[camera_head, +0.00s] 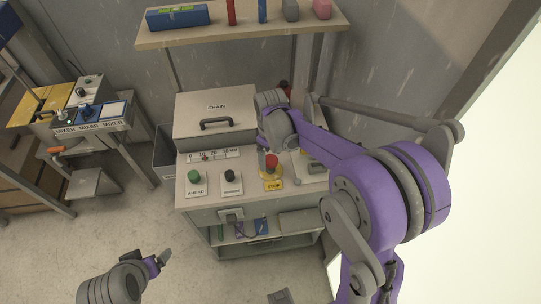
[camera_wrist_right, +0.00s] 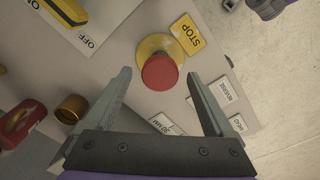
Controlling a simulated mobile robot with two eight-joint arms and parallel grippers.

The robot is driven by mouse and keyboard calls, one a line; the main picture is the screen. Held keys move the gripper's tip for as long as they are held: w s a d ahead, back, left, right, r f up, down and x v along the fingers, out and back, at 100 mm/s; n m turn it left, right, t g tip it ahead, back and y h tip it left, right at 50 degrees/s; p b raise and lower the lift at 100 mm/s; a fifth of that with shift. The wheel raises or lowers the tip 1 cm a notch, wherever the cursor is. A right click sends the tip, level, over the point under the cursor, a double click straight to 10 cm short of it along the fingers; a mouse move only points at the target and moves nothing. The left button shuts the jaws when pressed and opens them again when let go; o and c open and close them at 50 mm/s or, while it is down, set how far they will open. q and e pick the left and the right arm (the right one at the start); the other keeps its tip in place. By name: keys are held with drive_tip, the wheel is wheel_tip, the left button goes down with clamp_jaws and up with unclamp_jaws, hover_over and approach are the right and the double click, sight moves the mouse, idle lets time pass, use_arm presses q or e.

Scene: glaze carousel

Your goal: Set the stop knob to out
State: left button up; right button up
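The stop knob (camera_head: 271,161) is a red mushroom head on a yellow base, with a yellow STOP label (camera_head: 273,185) in front of it on the grey cabinet top. The knob also shows in the right wrist view (camera_wrist_right: 161,71), with its label (camera_wrist_right: 188,34) beside it. My right gripper (camera_wrist_right: 158,76) is open, its two fingers apart on either side of the red head in that picture; no contact shows. Whether the knob is in or out I cannot tell. My left gripper (camera_head: 163,259) is low at the left, over the floor, away from the cabinet; its opening is unclear.
A green AHEAD button (camera_head: 194,177) and a black button (camera_head: 230,176) sit left of the stop knob. The CHAIN box (camera_head: 213,102) stands behind. In the wrist view, a brass knob (camera_wrist_right: 72,109), a red part (camera_wrist_right: 22,124) and a yellow OFF-marked switch (camera_wrist_right: 66,12) are nearby.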

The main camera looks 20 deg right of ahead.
sight(271, 160)
wheel_tip(271, 160, up, 11)
drive_tip(key=shift+f+p, duration=0.15)
drive_tip(key=shift+p, duration=0.15)
idle(0.4)
drive_tip(key=shift+s, duration=0.1)
drive_tip(key=s+a+f+m+t, duration=0.1)
drive_tip(key=s+f+m+t, duration=0.1)
drive_tip(key=s, duration=0.7)
drive_tip(key=s+a+f+m+t, duration=0.2)
drive_tip(key=s+m+t, duration=0.1)
drive_tip(key=s, duration=0.6)
drive_tip(key=shift+a+f+m+t, duration=0.25)
drive_tip(key=shift+f+m+t, duration=0.05)
drive_tip(key=shift+m, duration=0.2)
drive_tip(key=shift+s+d, duration=0.15)
idle(0.8)
